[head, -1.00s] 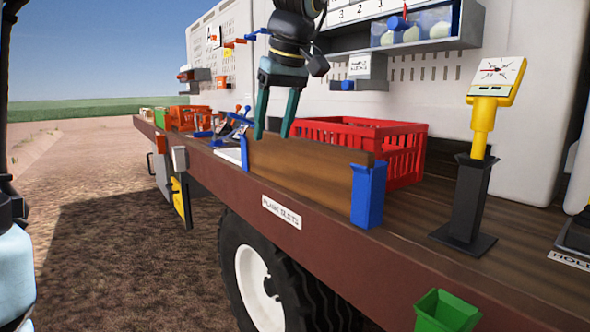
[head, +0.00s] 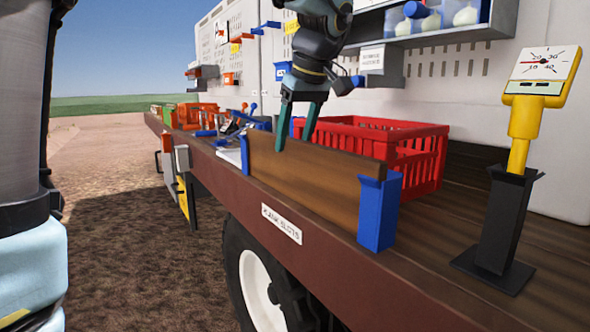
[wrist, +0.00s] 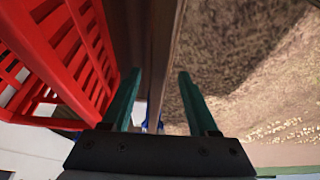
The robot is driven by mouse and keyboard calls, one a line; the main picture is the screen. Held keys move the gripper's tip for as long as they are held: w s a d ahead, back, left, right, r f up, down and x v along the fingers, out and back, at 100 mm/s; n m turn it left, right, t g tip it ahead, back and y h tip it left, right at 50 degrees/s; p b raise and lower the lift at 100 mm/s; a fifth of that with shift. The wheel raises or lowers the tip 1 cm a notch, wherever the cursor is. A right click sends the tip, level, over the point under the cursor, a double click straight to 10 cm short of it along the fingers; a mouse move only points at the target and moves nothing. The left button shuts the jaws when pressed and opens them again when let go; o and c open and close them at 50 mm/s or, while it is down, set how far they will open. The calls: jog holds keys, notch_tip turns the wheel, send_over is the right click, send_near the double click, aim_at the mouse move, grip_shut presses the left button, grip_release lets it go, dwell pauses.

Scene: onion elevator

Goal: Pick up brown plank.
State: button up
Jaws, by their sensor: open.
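The brown plank (head: 312,190) stands on its long edge in blue slot holders on the trailer bed's near edge. The near blue holder (head: 378,215) grips its right end. My gripper (head: 295,140) is open, pointing down at the plank's top edge near its left half. In the wrist view the plank's top edge (wrist: 164,50) runs between my two green fingers (wrist: 155,100), one on each side, with gaps. The fingers do not visibly touch it. How deep they reach beside the plank I cannot tell.
A red crate (head: 432,160) stands close behind the plank; it also fills the left of the wrist view (wrist: 62,60). A yellow gauge (head: 535,90) on a black stand is at right. Tools and an orange crate (head: 198,115) lie to the left. Ground is open in front.

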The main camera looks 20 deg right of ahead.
aim_at(291, 158)
jog(key=p+x, duration=0.1)
jog(key=x, duration=0.4)
jog(key=shift+s+d+f, duration=0.1)
jog(key=shift+s+f, duration=0.05)
jog(key=shift+f, duration=0.05)
grip_shut()
jog(key=shift+r, duration=0.1)
dwell(1.1)
